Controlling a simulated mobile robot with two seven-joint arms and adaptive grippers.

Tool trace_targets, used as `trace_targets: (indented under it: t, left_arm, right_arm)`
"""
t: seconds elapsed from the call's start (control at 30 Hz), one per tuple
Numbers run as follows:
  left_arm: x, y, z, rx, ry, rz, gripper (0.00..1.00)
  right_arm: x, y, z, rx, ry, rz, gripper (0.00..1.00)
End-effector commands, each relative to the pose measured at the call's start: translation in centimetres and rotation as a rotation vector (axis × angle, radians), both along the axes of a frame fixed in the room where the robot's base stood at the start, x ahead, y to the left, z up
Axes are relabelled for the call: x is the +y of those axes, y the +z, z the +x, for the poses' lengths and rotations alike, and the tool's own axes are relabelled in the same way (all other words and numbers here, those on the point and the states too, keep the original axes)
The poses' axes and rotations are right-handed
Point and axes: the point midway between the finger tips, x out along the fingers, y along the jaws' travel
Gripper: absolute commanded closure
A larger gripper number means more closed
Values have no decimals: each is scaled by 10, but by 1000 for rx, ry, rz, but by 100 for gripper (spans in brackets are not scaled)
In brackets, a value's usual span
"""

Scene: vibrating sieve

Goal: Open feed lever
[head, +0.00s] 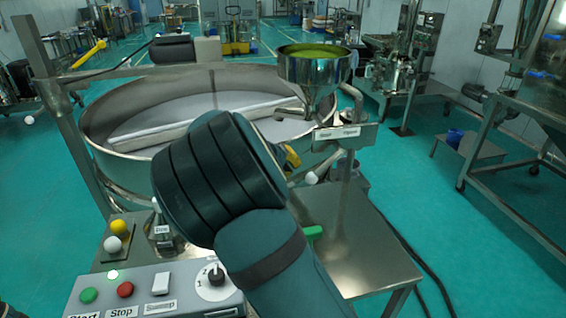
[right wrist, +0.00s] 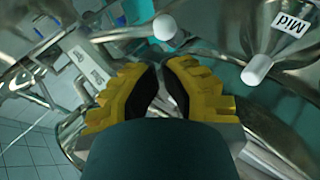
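A steel feed hopper (head: 316,72) with green contents stands at the right rim of the round sieve (head: 110,165). A labelled plate (head: 350,136) sits below the hopper; its lettering is too small to read surely. A white ball knob (head: 311,178) lies just below my right gripper (head: 292,157). I cannot tell whether it is the feed lever's. In the right wrist view, the yellow fingers of my right gripper (right wrist: 162,80) have a narrow gap between their black pads, with nothing clearly in it. A white knob (right wrist: 165,27) shows beyond the fingertips. My left gripper is out of view.
A control panel (head: 150,292) with buttons and a dial stands at front left. A steel table (head: 365,255) is right of my arm, with a green handle (head: 313,233) near it. Another white knob (right wrist: 257,68) hangs by a "Mid" chute (right wrist: 285,40).

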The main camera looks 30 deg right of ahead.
Motion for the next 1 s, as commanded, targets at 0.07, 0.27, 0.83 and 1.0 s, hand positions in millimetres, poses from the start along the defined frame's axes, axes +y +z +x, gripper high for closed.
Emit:
trace_targets:
  t: [0.07, 0.27, 0.83, 1.0]
  left_arm:
    - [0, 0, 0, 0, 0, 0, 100]
    - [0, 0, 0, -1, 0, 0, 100]
    - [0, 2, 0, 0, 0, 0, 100]
    - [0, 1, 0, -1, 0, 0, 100]
  right_arm:
    - [-13, -11, 2, 4, -4, -1, 100]
    - [-42, -35, 9, 3, -2, -1, 100]
    - [-69, -59, 17, -1, 1, 1, 100]
    - [-69, -59, 17, 0, 1, 0, 100]
